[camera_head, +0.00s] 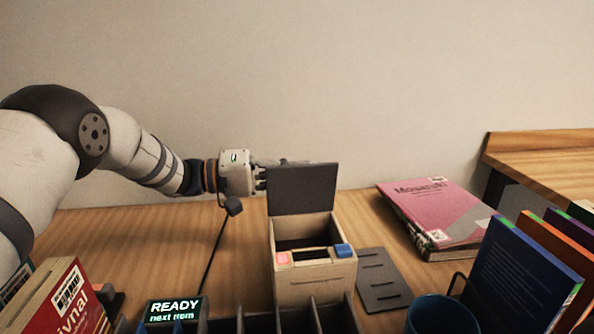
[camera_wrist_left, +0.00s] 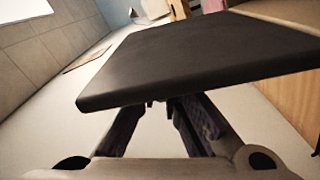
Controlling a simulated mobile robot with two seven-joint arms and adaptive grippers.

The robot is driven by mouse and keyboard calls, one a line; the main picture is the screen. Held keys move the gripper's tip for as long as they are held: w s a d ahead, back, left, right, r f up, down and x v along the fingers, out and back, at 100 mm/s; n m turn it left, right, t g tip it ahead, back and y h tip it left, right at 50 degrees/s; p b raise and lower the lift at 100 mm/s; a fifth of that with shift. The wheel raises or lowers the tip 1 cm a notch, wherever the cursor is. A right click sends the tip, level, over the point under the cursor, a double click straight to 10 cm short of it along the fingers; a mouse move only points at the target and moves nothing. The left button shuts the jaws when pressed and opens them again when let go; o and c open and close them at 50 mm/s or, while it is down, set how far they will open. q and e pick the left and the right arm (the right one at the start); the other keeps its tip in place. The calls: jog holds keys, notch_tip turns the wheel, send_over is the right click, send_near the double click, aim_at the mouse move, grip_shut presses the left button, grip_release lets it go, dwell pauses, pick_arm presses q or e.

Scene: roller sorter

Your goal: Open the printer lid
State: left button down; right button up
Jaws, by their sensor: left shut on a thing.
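The printer (camera_head: 315,282) is a beige box on the wooden table, with a pink button and a blue button on its front top edge. Its dark grey lid (camera_head: 302,190) stands raised, about upright, at the back of the box, and the dark inside shows. My left gripper (camera_head: 262,176) is at the lid's upper left edge and is shut on it. In the left wrist view the lid (camera_wrist_left: 195,55) is a broad dark plate in front of the fingers (camera_wrist_left: 160,105), hiding their tips. My right gripper is not in view.
A small display (camera_head: 174,309) reads "READY next item". A dark slotted plate (camera_head: 382,280) lies right of the printer. A pink book (camera_head: 436,213) lies behind it. Upright books (camera_head: 525,270) and a blue cup (camera_head: 441,315) stand front right; a red book (camera_head: 70,300) stands front left.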

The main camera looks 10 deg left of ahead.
pick_arm(q)
jog(key=shift+w+a+f, duration=0.25)
jog(key=shift+w, duration=0.1)
dwell(0.4)
jog(key=c, duration=1.7)
grip_release()
jog(key=shift+f, duration=0.1)
jog(key=shift+a, duration=0.15)
jog(key=v, duration=1.1)
jog(key=shift+s+a, duration=0.25)
jog(key=shift+a, duration=0.05)
